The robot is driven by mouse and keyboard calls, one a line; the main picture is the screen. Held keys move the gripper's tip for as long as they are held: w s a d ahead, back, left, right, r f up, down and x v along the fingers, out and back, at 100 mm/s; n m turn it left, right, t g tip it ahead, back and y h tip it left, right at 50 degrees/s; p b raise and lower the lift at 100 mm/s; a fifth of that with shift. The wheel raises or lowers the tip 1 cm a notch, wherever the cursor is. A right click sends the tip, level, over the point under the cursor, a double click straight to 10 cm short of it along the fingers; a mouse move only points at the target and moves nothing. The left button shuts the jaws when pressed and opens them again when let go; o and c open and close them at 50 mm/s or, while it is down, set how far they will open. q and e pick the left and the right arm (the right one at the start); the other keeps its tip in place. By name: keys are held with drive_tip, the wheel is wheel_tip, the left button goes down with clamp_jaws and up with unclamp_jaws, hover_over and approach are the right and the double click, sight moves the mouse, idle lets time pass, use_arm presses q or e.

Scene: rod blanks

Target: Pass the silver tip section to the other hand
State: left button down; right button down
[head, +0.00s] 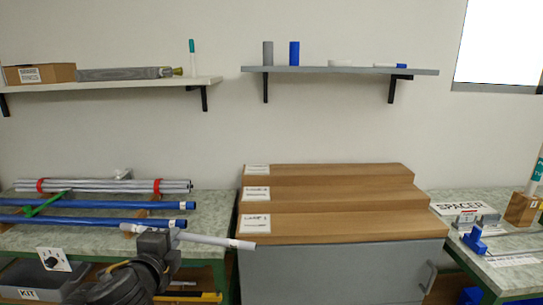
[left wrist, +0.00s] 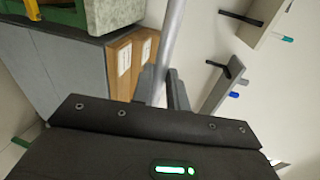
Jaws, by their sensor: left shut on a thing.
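The silver tip section (head: 215,240) is a thin pale grey rod. My left gripper (head: 158,238) is shut on it, left of the rod's middle, above the front of the left bench. The rod lies nearly level, with its longer part reaching right toward the stepped wooden stand. In the left wrist view the silver tip section (left wrist: 173,40) runs up from between the fingers of the left gripper (left wrist: 164,92). My right gripper is not in view.
The left bench (head: 215,215) holds blue rods (head: 100,205) and a bundle of grey rods (head: 110,186) with red ties. The stepped wooden stand (head: 340,228) is empty in the middle. A right bench (head: 500,268) holds small fixtures. Two shelves hang on the wall.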

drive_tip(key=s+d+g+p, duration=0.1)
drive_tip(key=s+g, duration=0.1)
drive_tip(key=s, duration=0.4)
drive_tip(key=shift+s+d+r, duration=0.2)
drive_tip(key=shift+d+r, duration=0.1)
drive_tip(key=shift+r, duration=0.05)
